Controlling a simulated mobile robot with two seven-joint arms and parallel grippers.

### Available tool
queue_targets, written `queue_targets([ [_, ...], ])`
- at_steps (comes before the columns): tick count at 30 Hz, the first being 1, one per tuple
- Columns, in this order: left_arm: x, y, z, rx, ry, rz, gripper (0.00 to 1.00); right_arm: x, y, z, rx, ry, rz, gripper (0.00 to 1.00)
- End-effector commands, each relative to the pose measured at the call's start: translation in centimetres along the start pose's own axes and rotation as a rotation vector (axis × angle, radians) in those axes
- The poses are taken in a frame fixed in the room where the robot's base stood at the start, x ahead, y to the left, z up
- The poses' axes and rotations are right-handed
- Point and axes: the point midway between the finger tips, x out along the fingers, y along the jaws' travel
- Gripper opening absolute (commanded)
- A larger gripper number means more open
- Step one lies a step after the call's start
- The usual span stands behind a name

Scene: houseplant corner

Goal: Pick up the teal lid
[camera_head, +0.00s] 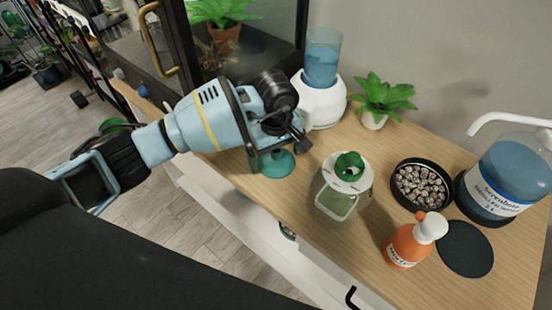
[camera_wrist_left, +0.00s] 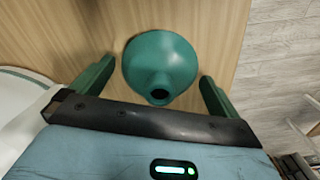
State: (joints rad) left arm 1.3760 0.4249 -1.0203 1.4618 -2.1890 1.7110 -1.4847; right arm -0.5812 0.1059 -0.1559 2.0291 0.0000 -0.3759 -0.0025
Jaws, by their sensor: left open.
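The teal lid (camera_head: 278,164) lies on the wooden tabletop under my left gripper (camera_head: 281,156), partly covered by it in the head view. In the left wrist view the teal lid (camera_wrist_left: 160,62) looks like a round cone with a narrow neck and a dark round end. My left gripper (camera_wrist_left: 157,70) is open, with one green finger on each side of the lid. Wood shows between the lid and both fingers, so I see no contact. My right gripper is not in view.
A green-topped clear container (camera_head: 333,202) stands right of the gripper. A white-and-blue dispenser (camera_head: 322,100) is behind it. A potted plant (camera_head: 382,100), pebble bowl (camera_head: 422,186), orange spray bottle (camera_head: 408,246), dark round mat (camera_head: 465,249) and large blue bottle (camera_head: 507,178) are farther right.

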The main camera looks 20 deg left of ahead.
Motion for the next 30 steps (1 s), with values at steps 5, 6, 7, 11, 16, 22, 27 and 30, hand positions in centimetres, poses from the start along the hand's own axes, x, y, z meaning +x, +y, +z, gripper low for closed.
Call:
queue_targets([
  [5,-0.1,0.0,0.0,0.0,0.0,0.001,0.93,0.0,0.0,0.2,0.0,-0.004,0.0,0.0],
  [6,-0.1,0.0,0.0,0.0,0.0,0.001,0.88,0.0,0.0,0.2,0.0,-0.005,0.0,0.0],
  [7,-0.1,0.0,0.0,0.0,0.0,0.001,0.84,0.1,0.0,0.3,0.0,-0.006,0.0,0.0],
  [11,-0.1,0.0,0.0,0.0,0.0,0.001,0.67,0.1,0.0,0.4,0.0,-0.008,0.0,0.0],
  [16,-0.1,0.0,0.0,0.0,0.0,0.001,0.64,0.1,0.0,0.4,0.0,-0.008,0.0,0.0],
  [22,-0.5,0.1,0.0,0.0,0.001,0.002,0.64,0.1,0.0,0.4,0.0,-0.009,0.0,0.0],
  [27,-1.9,0.1,-0.1,-0.001,0.002,0.003,0.64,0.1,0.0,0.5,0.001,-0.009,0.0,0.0],
  [30,-3.7,0.1,-0.1,0.0,0.003,0.005,0.64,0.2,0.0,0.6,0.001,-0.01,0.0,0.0],
])
